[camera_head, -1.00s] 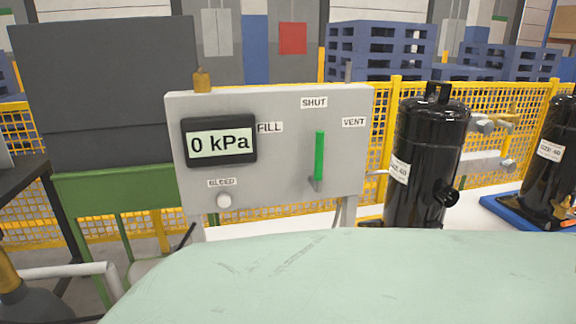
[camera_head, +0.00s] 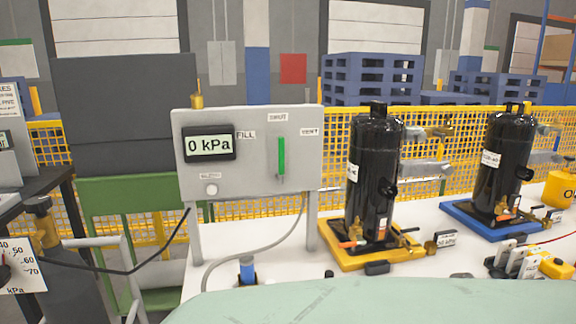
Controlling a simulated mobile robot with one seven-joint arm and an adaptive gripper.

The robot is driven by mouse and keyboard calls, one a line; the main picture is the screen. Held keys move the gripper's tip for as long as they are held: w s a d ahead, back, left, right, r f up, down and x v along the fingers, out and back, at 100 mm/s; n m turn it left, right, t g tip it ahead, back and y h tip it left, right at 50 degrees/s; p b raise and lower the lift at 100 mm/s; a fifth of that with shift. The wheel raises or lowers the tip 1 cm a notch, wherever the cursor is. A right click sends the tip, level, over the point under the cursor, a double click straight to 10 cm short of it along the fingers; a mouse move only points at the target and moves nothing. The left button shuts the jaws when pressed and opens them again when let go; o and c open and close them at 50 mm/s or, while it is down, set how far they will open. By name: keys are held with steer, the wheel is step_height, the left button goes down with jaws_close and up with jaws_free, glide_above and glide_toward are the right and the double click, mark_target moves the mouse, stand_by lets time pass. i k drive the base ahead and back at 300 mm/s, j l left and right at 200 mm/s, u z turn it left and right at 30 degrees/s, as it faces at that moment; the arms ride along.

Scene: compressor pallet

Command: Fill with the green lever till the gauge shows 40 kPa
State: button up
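The grey control panel (camera_head: 245,180) stands on legs on the white table, left of centre in the head view. Its gauge (camera_head: 209,144) reads 0 kPa. The green lever (camera_head: 281,156) stands upright on the panel's right half, under the SHUT label (camera_head: 278,117). The FILL label (camera_head: 245,135) is to the lever's upper left and the VENT label (camera_head: 309,132) to its upper right. My gripper is not in view.
A black compressor (camera_head: 374,170) on a yellow tray (camera_head: 350,262) stands right of the panel. Another black compressor (camera_head: 503,160) stands on a blue tray (camera_head: 470,222). A pale green surface (camera_head: 400,302) fills the bottom foreground. A grey hose (camera_head: 262,250) crosses the white table (camera_head: 320,277).

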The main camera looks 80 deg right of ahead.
mark_target(280, 175)
steer(key=j+z, duration=0.15)
steer(key=z, duration=0.2)
steer(key=k+j+z, duration=0.1)
steer(key=z, duration=0.3)
steer(key=k+z, duration=0.1)
steer(key=z, duration=0.25)
